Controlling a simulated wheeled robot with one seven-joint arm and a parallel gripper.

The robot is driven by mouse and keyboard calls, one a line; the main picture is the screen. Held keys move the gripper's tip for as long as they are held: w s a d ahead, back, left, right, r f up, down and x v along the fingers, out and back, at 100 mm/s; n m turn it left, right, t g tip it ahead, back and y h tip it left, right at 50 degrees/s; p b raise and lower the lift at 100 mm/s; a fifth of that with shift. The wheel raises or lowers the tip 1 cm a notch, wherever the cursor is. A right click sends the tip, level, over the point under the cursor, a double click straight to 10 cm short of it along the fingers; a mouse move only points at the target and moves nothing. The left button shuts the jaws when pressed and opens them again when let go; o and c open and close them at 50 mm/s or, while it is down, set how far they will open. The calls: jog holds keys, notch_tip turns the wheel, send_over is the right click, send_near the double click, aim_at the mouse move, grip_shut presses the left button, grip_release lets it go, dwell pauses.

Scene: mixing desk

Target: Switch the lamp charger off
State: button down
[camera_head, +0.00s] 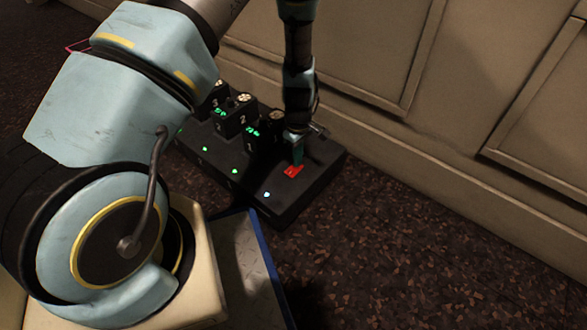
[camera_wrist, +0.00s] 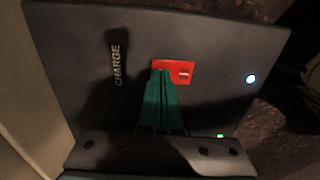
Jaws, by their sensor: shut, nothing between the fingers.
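The lamp charger (camera_head: 310,188) is a long black box on the floor, against the panelled wall. Its red switch (camera_head: 293,171) sits near the right end and also shows in the wrist view (camera_wrist: 182,72), beside the word CHARGE. My gripper (camera_head: 298,162) points down at the switch, its green fingers shut with nothing between them. In the wrist view the fingertips (camera_wrist: 163,72) overlap the left part of the switch; I cannot tell if they touch it. A whitish light (camera_head: 267,194) glows on the charger near the switch, and green lights glow further left.
Several black numbered units (camera_head: 238,115) stand on the charger left of my gripper. The beige panelled wall (camera_head: 400,120) runs close behind the charger. The speckled brown floor (camera_head: 420,250) at the right is clear.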

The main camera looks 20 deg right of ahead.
jog(key=shift+f, duration=0.2)
notch_tip(320, 180, up, 7)
jog(key=p, duration=0.6)
jog(key=shift+r+p, duration=0.1)
jog(key=shift+p, duration=0.2)
dwell(0.4)
